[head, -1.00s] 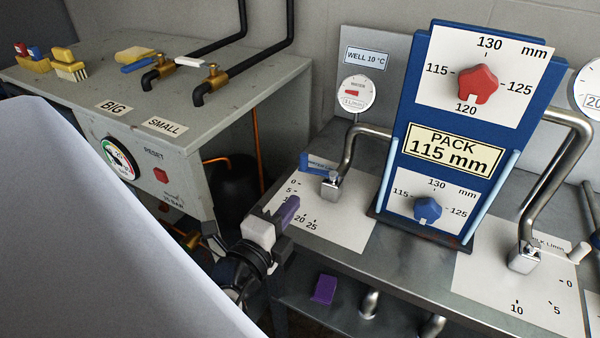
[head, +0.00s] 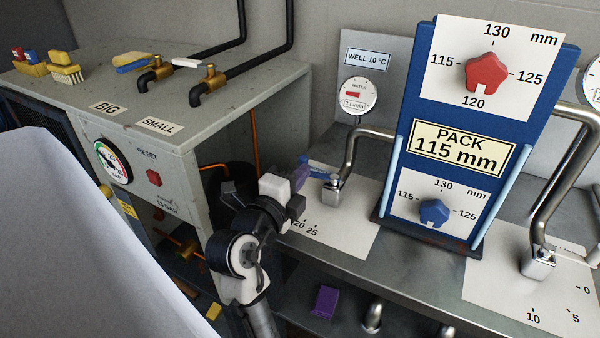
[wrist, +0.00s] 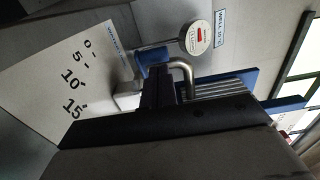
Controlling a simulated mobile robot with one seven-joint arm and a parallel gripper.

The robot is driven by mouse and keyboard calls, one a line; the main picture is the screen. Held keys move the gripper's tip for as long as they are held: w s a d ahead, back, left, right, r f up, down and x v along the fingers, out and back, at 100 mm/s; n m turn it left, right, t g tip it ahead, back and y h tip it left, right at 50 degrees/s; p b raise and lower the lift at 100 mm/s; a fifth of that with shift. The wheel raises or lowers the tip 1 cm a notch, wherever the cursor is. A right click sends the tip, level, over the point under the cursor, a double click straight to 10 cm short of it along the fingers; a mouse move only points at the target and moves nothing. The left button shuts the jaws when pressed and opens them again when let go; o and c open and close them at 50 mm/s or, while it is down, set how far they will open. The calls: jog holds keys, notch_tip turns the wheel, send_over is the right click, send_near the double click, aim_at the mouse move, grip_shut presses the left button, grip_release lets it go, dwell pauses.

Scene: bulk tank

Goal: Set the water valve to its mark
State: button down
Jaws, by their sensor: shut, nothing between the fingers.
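The water valve (head: 333,190) is a silver block with a blue lever (head: 322,168) on a white scale plate (head: 340,238) at the left of the steel bench. The lever points left from the block. In the wrist view the blue lever (wrist: 154,58) lies just beyond my dark fingers (wrist: 158,88). I cannot tell whether they touch. The round water gauge (head: 357,96) has a red mark; its reading is too small to tell.
A blue panel (head: 412,190) with a red knob (head: 486,74) and a blue knob (head: 435,212) stands right of the valve. A second valve (head: 538,262) is further right. A grey cabinet (head: 235,110) stands left. A purple block (head: 325,300) lies on the lower shelf.

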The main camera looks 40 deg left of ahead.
jog(key=shift+a+f+b, duration=0.1)
jog(key=shift+f+b, duration=0.05)
jog(key=shift+b, duration=0.15)
jog(key=shift+w+a+m+h+b, duration=0.15)
jog(key=shift+m+h+b, duration=0.15)
jog(key=shift+h+b, duration=0.15)
jog(key=shift+w+a+f+m+h+b, duration=0.1)
jog(key=shift+w+a+m+h+b, duration=0.25)
jog(key=shift+h+b, duration=0.45)
jog(key=shift+a+r+m+h+b, duration=0.1)
jog(key=shift+r+m+h+b, duration=0.1)
jog(key=shift+m+h+b, duration=0.5)
